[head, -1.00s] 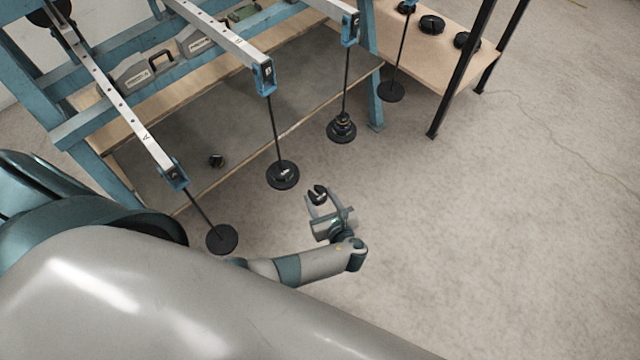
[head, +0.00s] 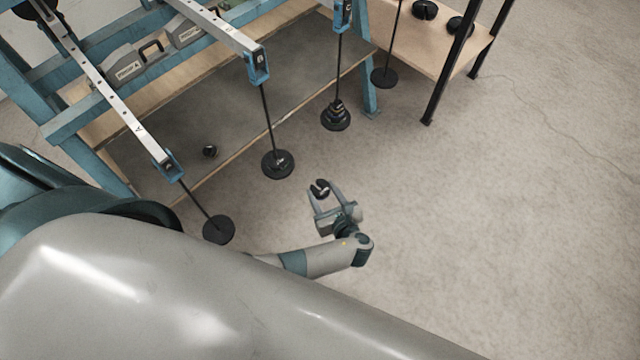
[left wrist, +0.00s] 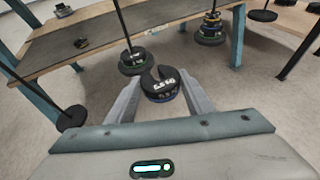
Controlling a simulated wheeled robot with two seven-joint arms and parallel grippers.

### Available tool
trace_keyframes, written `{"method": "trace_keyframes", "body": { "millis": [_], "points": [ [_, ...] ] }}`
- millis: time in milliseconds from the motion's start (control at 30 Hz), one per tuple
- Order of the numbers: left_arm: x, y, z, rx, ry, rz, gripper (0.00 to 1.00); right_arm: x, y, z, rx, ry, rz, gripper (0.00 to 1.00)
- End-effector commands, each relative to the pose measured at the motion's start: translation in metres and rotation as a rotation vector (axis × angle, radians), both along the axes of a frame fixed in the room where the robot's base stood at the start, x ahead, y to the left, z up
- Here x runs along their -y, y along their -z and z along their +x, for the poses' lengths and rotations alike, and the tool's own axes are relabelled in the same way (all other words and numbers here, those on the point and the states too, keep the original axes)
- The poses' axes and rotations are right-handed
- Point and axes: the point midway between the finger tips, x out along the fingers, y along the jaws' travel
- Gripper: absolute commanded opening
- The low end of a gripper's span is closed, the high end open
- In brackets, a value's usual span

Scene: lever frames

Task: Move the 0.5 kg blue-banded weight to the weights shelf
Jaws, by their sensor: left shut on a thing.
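My left gripper (head: 325,193) is shut on a black slotted weight (head: 319,188) and holds it over the floor, to the right of the middle hanger. In the left wrist view the weight (left wrist: 160,84) sits between the two fingers (left wrist: 158,97). It has a blue band low on its side and white lettering too small to read surely. A wooden shelf (head: 440,58) with black weights on it stands at the upper right and is likely the weights shelf. My right gripper is not in view.
Several hangers with black discs hang from the lever beams; the middle hanger's disc (head: 278,164) is closest to the gripper. One stacked hanger (head: 336,116) is farther back. A small weight (head: 210,151) lies on the grey board (head: 165,150). Black posts (head: 455,70) stand at the shelf's front. The right floor is clear.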

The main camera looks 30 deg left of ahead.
Motion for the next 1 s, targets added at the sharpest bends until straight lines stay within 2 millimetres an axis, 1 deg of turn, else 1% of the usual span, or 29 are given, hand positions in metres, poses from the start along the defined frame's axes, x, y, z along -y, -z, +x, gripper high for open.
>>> {"method": "trace_keyframes", "body": {
  "millis": [700, 1000],
  "points": [
    [0.027, -0.001, -0.008, 0.002, 0.001, 0.001, 0.18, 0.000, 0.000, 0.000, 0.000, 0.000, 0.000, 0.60],
    [0.033, -0.001, -0.011, 0.002, 0.001, 0.001, 0.18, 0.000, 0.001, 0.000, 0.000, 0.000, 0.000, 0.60]
  ]
}}
